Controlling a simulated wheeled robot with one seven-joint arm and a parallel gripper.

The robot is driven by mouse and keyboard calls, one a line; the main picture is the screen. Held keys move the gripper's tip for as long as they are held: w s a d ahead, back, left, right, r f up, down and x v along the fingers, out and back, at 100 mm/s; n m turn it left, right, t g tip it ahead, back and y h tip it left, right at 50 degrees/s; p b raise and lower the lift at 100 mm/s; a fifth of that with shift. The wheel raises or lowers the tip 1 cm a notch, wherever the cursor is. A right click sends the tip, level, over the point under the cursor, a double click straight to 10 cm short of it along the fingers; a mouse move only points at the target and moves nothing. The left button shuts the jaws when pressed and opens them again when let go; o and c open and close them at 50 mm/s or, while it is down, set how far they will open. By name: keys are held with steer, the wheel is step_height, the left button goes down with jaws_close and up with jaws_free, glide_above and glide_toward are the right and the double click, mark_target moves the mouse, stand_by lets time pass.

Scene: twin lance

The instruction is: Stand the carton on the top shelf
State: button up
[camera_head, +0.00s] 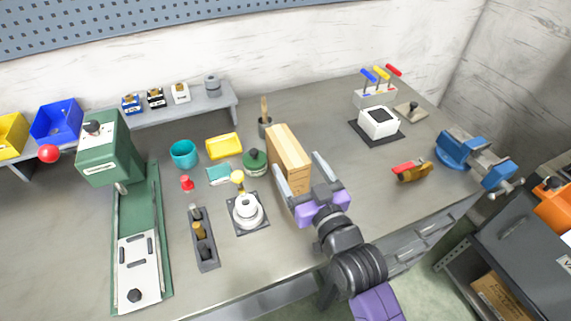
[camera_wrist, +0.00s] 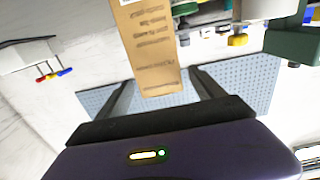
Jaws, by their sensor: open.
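The carton (camera_head: 289,152) is a tall light-brown box standing on the grey bench, right of the middle. It also shows in the wrist view (camera_wrist: 150,45), with dark printed lines on its face. My gripper (camera_head: 297,163) is open, with one finger on either side of the carton in the head view. In the wrist view my gripper (camera_wrist: 161,77) has the carton's end between its fingers, with gaps showing on both sides. A low raised grey shelf (camera_head: 218,109) stands along the back wall; I cannot tell whether it is the top shelf.
Several small boxes and a grey pot (camera_head: 212,86) stand on the raised shelf. A green-lidded jar (camera_head: 254,162) and a cup with a brush (camera_head: 265,126) are close left of the carton. A white box (camera_head: 379,122) stands right; bench between is clear.

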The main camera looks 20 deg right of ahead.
mark_target(287, 149)
steer(key=shift+w+f+p, duration=0.15)
steer(key=shift+w+p, duration=0.2)
steer(key=shift+w, duration=1.45)
steer(key=shift+w+f+p, duration=0.1)
steer(key=shift+w+p, duration=0.25)
steer(key=shift+w, duration=1.4)
jaws_close()
